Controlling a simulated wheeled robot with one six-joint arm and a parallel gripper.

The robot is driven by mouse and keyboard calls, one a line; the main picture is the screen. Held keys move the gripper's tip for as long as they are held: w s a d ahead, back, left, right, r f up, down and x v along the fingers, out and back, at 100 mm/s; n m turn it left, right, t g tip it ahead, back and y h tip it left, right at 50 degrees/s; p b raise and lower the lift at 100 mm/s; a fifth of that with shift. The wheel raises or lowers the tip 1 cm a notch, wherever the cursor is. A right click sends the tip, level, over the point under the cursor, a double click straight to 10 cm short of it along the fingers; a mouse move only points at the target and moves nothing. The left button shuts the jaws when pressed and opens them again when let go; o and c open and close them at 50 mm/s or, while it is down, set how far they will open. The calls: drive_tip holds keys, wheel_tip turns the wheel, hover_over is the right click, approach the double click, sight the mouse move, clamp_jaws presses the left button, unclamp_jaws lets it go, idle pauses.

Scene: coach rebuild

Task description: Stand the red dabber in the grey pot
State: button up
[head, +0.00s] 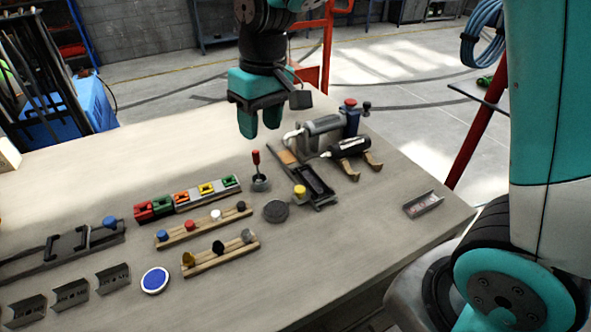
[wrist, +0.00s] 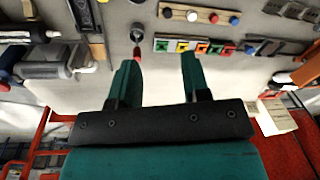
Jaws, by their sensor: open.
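The red dabber (head: 256,157) stands upright, with its red end up and its dark stem going down into the small grey pot (head: 260,184). The pot hides the stem's lower end. My gripper (head: 259,122) is open and empty, above the table and a little above the dabber's top, apart from it. In the wrist view my gripper (wrist: 159,65) has its fingers spread, with the dabber's red end (wrist: 137,53) close by the left finger and the pot (wrist: 136,33) beyond it. Nothing is between the fingers.
A dark round disc (head: 276,211) and a tray with a yellow-topped piece (head: 300,190) lie right of the pot. A row of coloured blocks (head: 188,196) is left. A grey machine (head: 325,132) stands behind to the right. The table left of my gripper is clear.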

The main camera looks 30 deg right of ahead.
drive_tip(key=s+a+r+n+y, duration=0.1)
drive_tip(key=s, duration=0.9)
drive_tip(key=s+a+r+n+y, duration=0.1)
drive_tip(key=s+r+n, duration=0.1)
drive_tip(key=s, duration=0.8)
drive_tip(key=shift+s+a+y, duration=0.25)
drive_tip(key=shift+s+y, duration=0.05)
drive_tip(key=shift+y, duration=0.1)
